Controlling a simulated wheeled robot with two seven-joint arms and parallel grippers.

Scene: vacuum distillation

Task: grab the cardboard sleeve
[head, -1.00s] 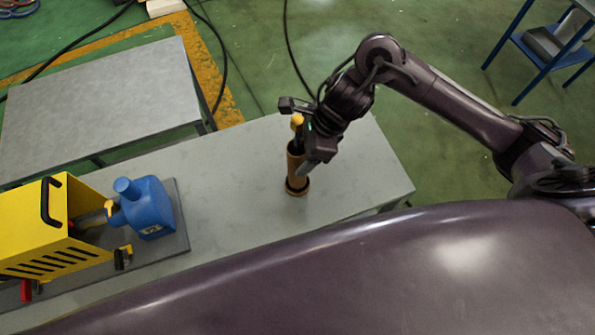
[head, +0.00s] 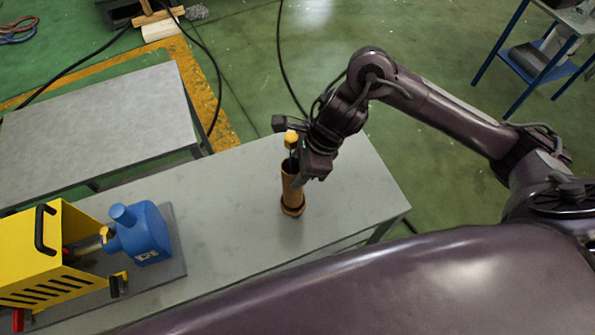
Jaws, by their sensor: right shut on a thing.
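The cardboard sleeve (head: 291,193) is a brown upright tube with a wider ring at its foot, standing on the grey table. Something with a yellow top (head: 291,138) rises at its open upper end. My right gripper (head: 299,174) is at the upper part of the sleeve, coming down from the upper right, and is shut on it. The fingertips are small and partly hidden by the wrist. My left gripper is not in view.
A yellow slotted machine (head: 40,260) and a blue pump-like unit (head: 140,235) sit on a dark plate at the table's left. The grey table (head: 235,220) is clear between them and the sleeve. A second grey table (head: 100,125) stands behind.

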